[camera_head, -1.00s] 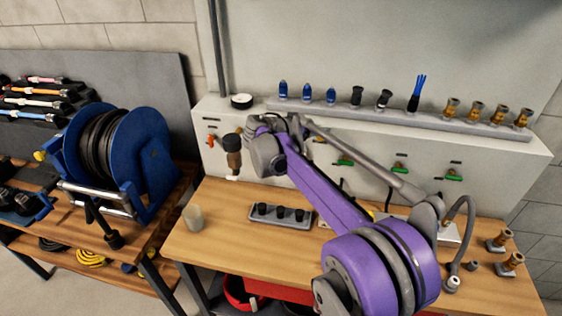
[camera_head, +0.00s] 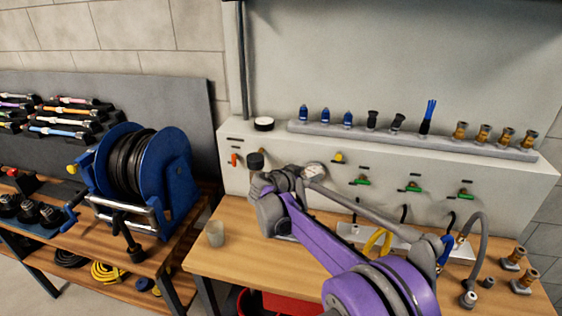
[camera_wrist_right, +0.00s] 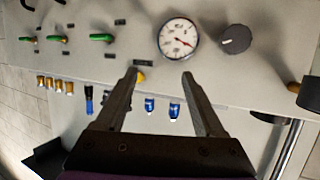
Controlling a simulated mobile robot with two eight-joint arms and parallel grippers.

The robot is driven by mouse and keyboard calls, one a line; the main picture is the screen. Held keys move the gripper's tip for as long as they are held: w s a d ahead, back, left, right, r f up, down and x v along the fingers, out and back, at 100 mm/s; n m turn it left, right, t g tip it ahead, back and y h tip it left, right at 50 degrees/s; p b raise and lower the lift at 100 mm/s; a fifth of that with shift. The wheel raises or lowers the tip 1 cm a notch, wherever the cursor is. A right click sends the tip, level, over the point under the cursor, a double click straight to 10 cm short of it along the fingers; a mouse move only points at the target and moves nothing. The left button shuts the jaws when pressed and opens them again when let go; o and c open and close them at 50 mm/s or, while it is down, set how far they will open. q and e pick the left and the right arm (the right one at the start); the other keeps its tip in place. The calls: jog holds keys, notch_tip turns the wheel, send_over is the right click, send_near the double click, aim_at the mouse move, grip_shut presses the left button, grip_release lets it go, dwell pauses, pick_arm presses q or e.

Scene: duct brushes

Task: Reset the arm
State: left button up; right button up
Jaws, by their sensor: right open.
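My right arm (camera_head: 310,235), purple and grey, reaches in from the bottom right over the wooden bench. In the head view its wrist hides most of the gripper. In the right wrist view the gripper (camera_wrist_right: 160,75) is open, with nothing between its two dark fingers. It faces the pale wall panel, below a round gauge (camera_wrist_right: 178,38) in that view; the fingertips look apart from it. The gauge also shows just beyond the wrist in the head view (camera_head: 315,170). My left arm is not in view.
A rail (camera_head: 410,137) on the panel holds blue, black and brass fittings. Green-handled valves (camera_head: 412,187) line the panel. A blue hose reel (camera_head: 165,165) stands at left. A beige cup (camera_head: 215,234) is on the bench (camera_head: 225,265). Brass fittings (camera_head: 523,282) stand at right.

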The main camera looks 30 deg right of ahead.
jog(key=s+a+f+n+y, duration=0.4)
jog(key=s+a, duration=0.3)
jog(key=s, duration=0.4)
jog(key=s+a+f+n+y, duration=0.4)
jog(key=s+a, duration=0.4)
jog(key=s, duration=0.3)
jog(key=s+a+f+n+y, duration=0.4)
jog(key=s+a, duration=0.4)
jog(key=s, duration=0.3)
jog(key=shift+f+n+g, duration=0.3)
jog(key=shift+f, duration=0.55)
